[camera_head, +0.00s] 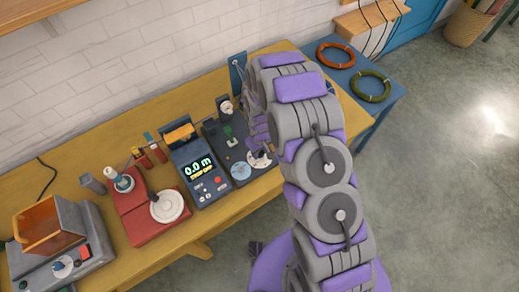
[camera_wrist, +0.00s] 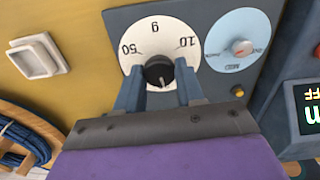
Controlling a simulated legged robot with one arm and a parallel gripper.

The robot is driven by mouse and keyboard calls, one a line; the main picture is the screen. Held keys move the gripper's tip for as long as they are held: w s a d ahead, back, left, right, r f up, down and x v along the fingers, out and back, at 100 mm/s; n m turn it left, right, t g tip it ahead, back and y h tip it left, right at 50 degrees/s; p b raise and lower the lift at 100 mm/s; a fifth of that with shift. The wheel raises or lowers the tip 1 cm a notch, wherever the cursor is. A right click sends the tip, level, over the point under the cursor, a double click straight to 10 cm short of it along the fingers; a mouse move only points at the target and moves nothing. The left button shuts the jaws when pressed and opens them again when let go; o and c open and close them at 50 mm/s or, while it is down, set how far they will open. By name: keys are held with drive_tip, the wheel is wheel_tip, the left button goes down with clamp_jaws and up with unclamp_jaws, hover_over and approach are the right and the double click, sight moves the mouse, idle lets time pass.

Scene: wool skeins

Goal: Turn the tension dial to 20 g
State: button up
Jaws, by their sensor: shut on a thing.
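The tension dial is a white disc (camera_wrist: 133,38) with "10", "g" and "50" printed on it, and a black knob (camera_wrist: 158,69) in its middle. The lettering looks inverted in the wrist view. My gripper (camera_wrist: 159,82) has its two fingers on either side of the knob, shut on it. A small pale mark shows on the knob's side toward my gripper. Any print on the lower part of the disc is hidden by the fingers. In the head view the white disc (camera_head: 260,159) shows beside my arm, and the fingertips are hard to make out.
Beside the white dial is a light-blue dial (camera_wrist: 229,34) with a grey knob. A small yellow button (camera_wrist: 238,90) is close to my right finger. A display unit (camera_head: 199,170) reads "0.0 m". A white switch (camera_wrist: 36,56) and blue wool (camera_wrist: 18,140) lie left.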

drive_tip(key=n, duration=0.4)
drive_tip(key=shift+w+a+r+n+p, duration=0.1)
drive_tip(key=shift+n+p, duration=0.2)
drive_tip(key=shift+p, duration=0.1)
drive_tip(key=shift+n, duration=2.6)
drive_tip(key=o, duration=1)
drive_tip(key=shift+o, duration=0.2)
wheel_tip(320, 180, up, 17)
drive_tip(key=p, duration=0.1)
